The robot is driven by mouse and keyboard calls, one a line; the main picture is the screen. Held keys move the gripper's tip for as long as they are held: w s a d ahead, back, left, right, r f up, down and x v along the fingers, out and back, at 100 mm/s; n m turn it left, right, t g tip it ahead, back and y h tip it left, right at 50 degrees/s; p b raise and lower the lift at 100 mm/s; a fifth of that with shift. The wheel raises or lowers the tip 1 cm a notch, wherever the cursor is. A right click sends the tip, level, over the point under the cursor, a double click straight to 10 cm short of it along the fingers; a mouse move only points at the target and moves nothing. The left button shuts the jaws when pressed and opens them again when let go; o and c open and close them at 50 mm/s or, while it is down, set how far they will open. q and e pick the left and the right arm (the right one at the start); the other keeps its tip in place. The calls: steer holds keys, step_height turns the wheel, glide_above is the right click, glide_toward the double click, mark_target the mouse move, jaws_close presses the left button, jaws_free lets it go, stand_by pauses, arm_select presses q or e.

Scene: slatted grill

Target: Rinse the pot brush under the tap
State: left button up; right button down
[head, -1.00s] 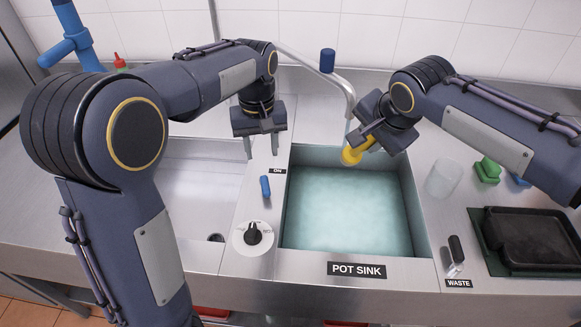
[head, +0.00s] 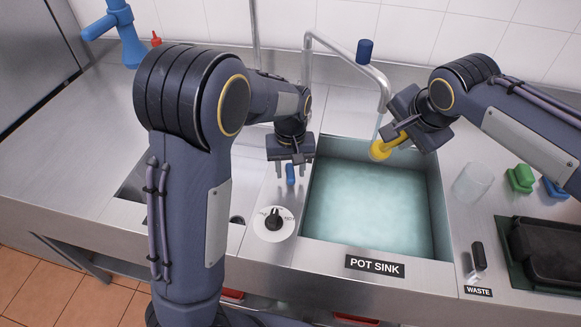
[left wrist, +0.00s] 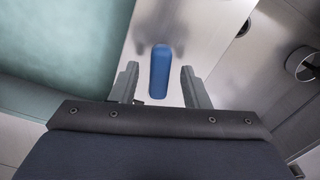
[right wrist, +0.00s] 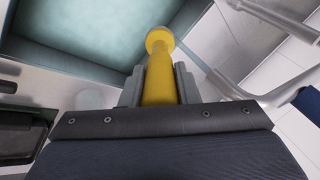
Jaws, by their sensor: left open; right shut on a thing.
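The yellow pot brush (head: 386,148) is gripped by my right gripper (head: 402,135), which is shut on it. It is tilted over the back right of the water-filled pot sink (head: 435,210), its round end pointing down. It also shows in the right wrist view (right wrist: 160,75). The tap's metal spout (head: 345,55) bends down just behind the brush; a faint pale streak hangs below its mouth. My left gripper (head: 290,168) is open above the blue lever (head: 290,176) on the ledge left of the sink. In the left wrist view the lever (left wrist: 160,70) lies between the fingers, untouched.
A dial (head: 274,222) sits on the ledge in front of the lever. Right of the sink are a clear glass (head: 472,184), a green brush-like item (head: 520,179), a black waste handle (head: 478,256) and a black tray (head: 550,250). A second basin lies behind my left arm.

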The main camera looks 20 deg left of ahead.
arm_select(q)
steer(key=shift+c, duration=0.4)
jaws_close()
steer(key=m, duration=0.1)
steer(key=a+m, duration=0.1)
steer(key=m, duration=0.1)
steer(key=shift+s+a, duration=0.1)
steer(key=shift+s, duration=0.05)
steer(key=shift+o, duration=0.4)
jaws_free()
steer(key=shift+r, duration=0.1)
step_height(320, 180, up, 12)
